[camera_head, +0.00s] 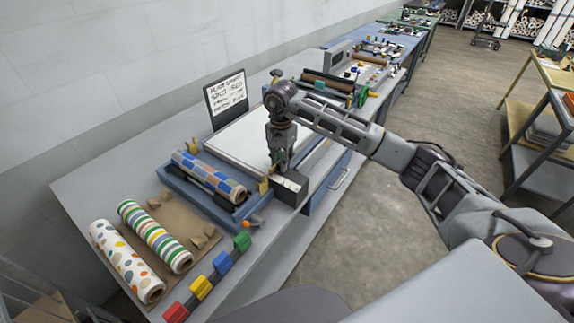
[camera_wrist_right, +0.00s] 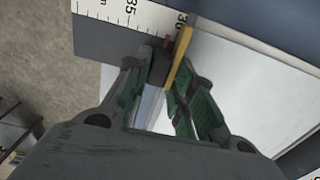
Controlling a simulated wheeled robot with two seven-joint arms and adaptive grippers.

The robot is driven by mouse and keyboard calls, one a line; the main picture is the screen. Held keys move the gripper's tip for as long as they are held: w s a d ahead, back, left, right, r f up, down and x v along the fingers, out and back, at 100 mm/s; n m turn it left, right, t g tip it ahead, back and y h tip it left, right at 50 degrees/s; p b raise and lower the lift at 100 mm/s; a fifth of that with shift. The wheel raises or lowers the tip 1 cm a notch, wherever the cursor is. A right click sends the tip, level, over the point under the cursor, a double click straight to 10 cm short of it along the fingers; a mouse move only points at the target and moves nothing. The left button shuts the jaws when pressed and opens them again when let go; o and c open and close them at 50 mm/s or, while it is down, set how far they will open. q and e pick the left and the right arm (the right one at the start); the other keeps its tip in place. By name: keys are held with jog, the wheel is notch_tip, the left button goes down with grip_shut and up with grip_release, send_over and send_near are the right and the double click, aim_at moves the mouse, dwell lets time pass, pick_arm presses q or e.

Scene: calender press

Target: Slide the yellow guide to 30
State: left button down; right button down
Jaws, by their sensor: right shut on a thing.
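The yellow guide (camera_wrist_right: 181,52) is a thin upright strip over a white printed scale (camera_wrist_right: 145,13) in the right wrist view. Its upper end lies beside a partly covered number beginning with 3; the mark 35 is farther left. In the head view the yellow guide (camera_head: 264,187) shows at the front edge of the press bed. My right gripper (camera_head: 281,165) points down there. In the wrist view its green-padded fingers (camera_wrist_right: 158,75) are shut on the guide's dark block. My left gripper is not in view.
A blue tray (camera_head: 183,190) holds a patterned roll left of my right gripper. Two more rolls lie on a brown board (camera_head: 193,252). Several coloured blocks (camera_head: 201,287) line the front edge. A sign (camera_head: 226,99) stands behind the white bed (camera_head: 234,137).

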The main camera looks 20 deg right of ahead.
jog(key=shift+w+a, duration=0.2)
jog(key=shift+w, duration=0.2)
jog(key=c, duration=1.4)
grip_release()
jog(key=shift+o, duration=0.2)
notch_tip(320, 180, up, 12)
jog(key=shift+s, duration=0.1)
